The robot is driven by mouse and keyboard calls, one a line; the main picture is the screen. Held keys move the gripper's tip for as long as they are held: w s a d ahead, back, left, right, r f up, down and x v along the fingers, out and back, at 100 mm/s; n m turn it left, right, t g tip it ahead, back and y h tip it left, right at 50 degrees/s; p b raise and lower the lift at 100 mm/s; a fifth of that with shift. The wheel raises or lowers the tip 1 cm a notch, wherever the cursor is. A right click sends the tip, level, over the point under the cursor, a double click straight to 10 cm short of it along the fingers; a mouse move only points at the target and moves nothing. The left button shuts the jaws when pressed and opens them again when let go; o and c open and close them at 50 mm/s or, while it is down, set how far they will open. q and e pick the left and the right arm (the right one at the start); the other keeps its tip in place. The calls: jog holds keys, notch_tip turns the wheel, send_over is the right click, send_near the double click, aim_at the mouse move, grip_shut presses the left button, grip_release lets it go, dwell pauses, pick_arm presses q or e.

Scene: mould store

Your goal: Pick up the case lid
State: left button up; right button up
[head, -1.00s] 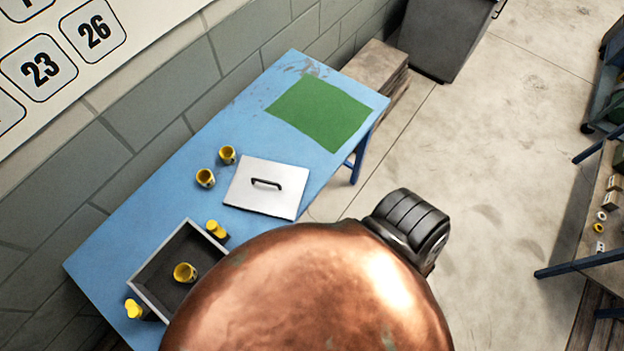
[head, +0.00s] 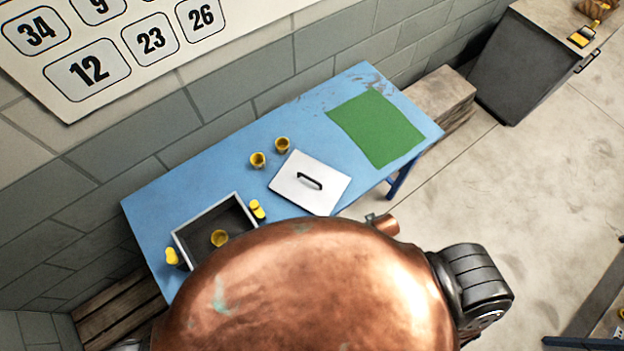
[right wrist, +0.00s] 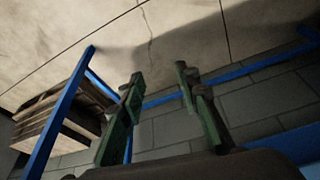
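The case lid (head: 309,182), a flat pale grey plate with a dark bar handle on top, lies on the blue table (head: 185,194) in the head view. An open grey box (head: 204,214) with a dark inside, to its left, holds a yellow cup (head: 219,238). My right gripper (right wrist: 160,76) shows two green fingers standing apart with nothing between them in the right wrist view. Behind them are floor, wall and blue table legs; the lid is not in that view. Neither gripper shows in the head view. The table's near side is partly hidden.
Two yellow cups (head: 270,152) stand behind the lid. Yellow pieces (head: 257,209) (head: 172,257) stand beside the box. A green mat (head: 377,128) lies at the table's right end. Wooden crates (head: 442,100) and a dark cabinet (head: 528,62) stand beyond. Open floor lies to the right.

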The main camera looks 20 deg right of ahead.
jog(key=w+a+r+t+p, duration=0.1)
jog(key=w+r, duration=0.1)
jog(key=r, duration=0.5)
jog(key=w+a+r+p, duration=0.1)
jog(key=w+r+p, duration=0.1)
jog(key=r, duration=0.5)
jog(key=n+y+p, duration=0.2)
jog(key=n+y, duration=0.2)
jog(key=n, duration=0.2)
send_near(310, 178)
jog(key=f, duration=0.2)
jog(key=shift+w+f, duration=0.35)
jog(key=shift+f, duration=0.05)
jog(key=shift+w+a+n, duration=0.2)
jog(key=shift+w+n, duration=0.1)
jog(key=x, duration=0.2)
jog(key=p+x, duration=0.1)
jog(key=x, duration=0.3)
jog(key=shift+a+f+p, duration=0.2)
jog(key=shift+a+p, duration=0.1)
jog(key=shift+a, duration=0.1)
jog(key=shift+w+a+f, duration=0.15)
jog(key=shift+a+f, duration=0.05)
jog(key=shift+f, duration=0.25)
jog(key=shift+c, duration=0.4)
grip_shut()
